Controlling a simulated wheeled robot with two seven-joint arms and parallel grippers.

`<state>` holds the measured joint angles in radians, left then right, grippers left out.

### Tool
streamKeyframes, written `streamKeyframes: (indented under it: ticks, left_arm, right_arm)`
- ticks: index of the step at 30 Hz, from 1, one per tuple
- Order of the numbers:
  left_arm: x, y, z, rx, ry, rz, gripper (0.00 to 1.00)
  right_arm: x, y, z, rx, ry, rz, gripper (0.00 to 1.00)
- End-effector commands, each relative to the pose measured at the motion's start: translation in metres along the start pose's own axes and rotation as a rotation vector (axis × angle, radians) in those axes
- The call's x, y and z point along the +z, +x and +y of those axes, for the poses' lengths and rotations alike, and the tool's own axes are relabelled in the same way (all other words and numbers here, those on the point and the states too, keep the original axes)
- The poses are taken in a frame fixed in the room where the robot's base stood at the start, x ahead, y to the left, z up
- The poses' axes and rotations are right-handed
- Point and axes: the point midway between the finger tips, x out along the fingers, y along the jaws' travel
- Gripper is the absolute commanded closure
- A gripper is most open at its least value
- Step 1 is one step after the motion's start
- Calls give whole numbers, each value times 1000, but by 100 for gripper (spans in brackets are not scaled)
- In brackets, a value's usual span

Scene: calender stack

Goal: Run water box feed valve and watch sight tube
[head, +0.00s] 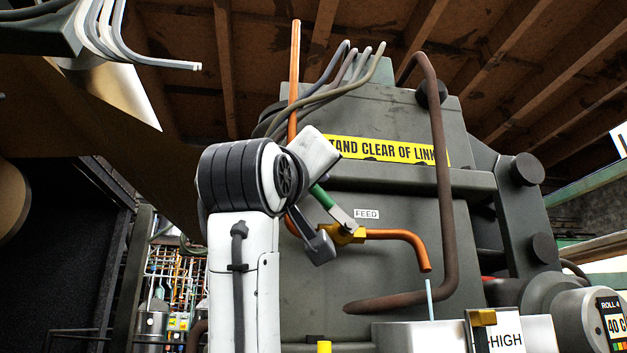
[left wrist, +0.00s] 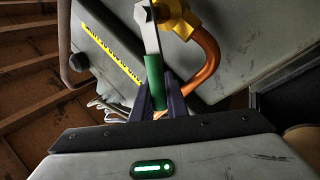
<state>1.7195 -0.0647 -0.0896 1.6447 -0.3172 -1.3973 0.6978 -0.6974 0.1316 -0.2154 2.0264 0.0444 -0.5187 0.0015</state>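The brass feed valve (head: 347,235) sits on a copper pipe under a FEED label (head: 367,214). Its lever has a green grip (head: 322,196) and slants up-left from the valve body. In the left wrist view, my left gripper (left wrist: 160,100) has its dark fingers on both sides of the green grip (left wrist: 154,72), closed against it. The copper spout (head: 408,238) bends down at the right. A thin pale blue vertical line (head: 430,300) stands below it; I cannot tell whether it is water or a tube. A brass-topped fitting (head: 481,318) stands beside a HIGH label (head: 506,339). My right gripper is out of view.
A large grey machine housing (head: 390,190) with a yellow warning strip (head: 385,149) fills the middle. A rusty bent pipe (head: 444,180) runs down its front. A white box (head: 418,338) is below the spout. A roll gauge (head: 611,322) is at lower right.

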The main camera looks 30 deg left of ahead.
Motion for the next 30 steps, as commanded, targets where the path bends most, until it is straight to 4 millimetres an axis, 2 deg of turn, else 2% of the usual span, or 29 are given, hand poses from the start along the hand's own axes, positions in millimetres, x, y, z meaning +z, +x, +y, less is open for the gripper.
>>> streamKeyframes:
  ticks: [1, 3, 14, 17, 27, 30]
  left_arm:
    - [-1, 0, 0, 0, 0, 1, 79]
    - [-1, 0, 0, 0, 0, 1, 68]
    - [0, -5, 0, 2, 0, 1, 68]
    - [1, -18, 0, 4, 0, 1, 68]
    - [1, -83, 0, 5, -1, 2, 68]
    - [0, -95, 0, 3, 0, 2, 68]
  right_arm:
    - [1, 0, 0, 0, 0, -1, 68]
    - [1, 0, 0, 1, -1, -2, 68]
    - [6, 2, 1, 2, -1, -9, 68]
    - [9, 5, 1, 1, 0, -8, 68]
    - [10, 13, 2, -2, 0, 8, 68]
    - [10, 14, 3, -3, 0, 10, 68]
